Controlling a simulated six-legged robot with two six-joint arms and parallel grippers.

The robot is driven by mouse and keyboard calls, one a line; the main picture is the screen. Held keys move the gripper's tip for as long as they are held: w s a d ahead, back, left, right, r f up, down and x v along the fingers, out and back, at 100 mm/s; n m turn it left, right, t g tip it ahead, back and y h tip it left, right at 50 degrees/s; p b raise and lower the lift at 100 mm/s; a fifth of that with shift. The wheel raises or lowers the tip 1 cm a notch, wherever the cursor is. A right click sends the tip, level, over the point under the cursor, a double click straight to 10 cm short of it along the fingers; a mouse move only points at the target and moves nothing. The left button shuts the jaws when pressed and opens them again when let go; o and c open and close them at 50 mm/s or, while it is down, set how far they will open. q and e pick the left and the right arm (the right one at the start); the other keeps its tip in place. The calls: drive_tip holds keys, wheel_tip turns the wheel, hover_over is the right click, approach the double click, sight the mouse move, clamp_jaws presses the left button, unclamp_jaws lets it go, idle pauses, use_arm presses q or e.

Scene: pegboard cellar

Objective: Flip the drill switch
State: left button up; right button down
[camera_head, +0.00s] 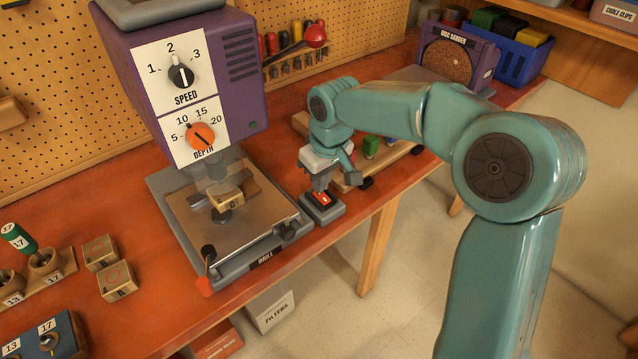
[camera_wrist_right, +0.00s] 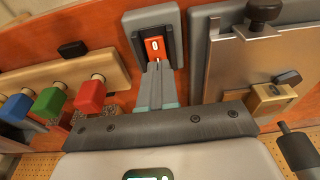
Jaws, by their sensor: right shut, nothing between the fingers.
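The drill (camera_head: 236,125) is a purple machine with a black speed knob and an orange depth knob, on a grey base. The drill switch (camera_head: 333,213) is a grey box with a red rocker at the base's right corner, near the bench's front edge. In the right wrist view, the red rocker (camera_wrist_right: 155,46) shows a white "0" mark at its exposed end. My right gripper (camera_head: 321,188) is shut and empty, pointing down over the switch. In the wrist view its fingertips (camera_wrist_right: 156,70) lie at the near end of the rocker; I cannot tell whether they touch. My left gripper is out of view.
A wooden rack with coloured blocks (camera_head: 371,146) lies close behind my right gripper. A red-tipped lever (camera_head: 205,284) stands at the base's front left. The disc sander (camera_head: 462,62) is farther back right.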

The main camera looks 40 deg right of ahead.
drive_tip(key=shift+w+f, duration=0.15)
drive_tip(key=shift+f, duration=0.6)
drive_tip(key=shift+w+f, duration=0.1)
drive_tip(key=shift+f, duration=0.05)
